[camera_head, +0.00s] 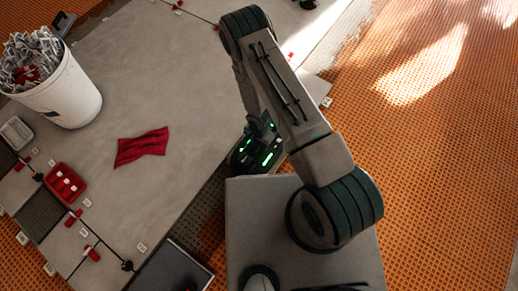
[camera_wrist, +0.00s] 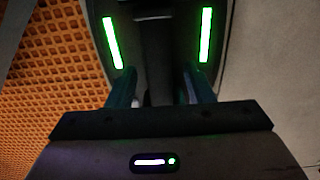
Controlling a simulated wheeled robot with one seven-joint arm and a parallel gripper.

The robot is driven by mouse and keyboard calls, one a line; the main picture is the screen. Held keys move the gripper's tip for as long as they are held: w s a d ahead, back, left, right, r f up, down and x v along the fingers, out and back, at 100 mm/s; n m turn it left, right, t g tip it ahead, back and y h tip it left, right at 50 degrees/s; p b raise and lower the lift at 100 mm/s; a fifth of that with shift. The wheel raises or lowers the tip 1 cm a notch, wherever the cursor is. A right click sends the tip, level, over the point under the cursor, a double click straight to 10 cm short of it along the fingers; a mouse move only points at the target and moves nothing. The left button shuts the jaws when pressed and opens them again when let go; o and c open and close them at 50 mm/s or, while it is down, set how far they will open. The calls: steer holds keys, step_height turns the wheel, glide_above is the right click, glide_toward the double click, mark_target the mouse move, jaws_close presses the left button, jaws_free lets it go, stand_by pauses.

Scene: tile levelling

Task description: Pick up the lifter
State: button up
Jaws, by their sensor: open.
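The lifter, which I take to be the dark device with green light strips (camera_head: 255,157), is low by the slab edge near my base, partly behind my arm in the head view. In the wrist view the lifter (camera_wrist: 154,35) shows a dark central bar between two bright green strips. My gripper (camera_wrist: 160,88) is open, with a teal finger on each side of that bar. I cannot tell whether the fingers touch it. In the head view my gripper (camera_head: 260,124) points down just above the lifter, mostly hidden by my arm.
A white bucket (camera_head: 72,97) of clips stands on the grey slab (camera_head: 190,90) at left. A red cloth (camera_head: 142,147) lies mid-slab. A red box (camera_head: 65,184), dark tiles and small clips lie at lower left. Orange waffle matting (camera_head: 445,150) is clear at right.

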steer(key=shift+f+b, duration=0.25)
steer(key=shift+b, duration=0.05)
stand_by(0.4)
jaws_close()
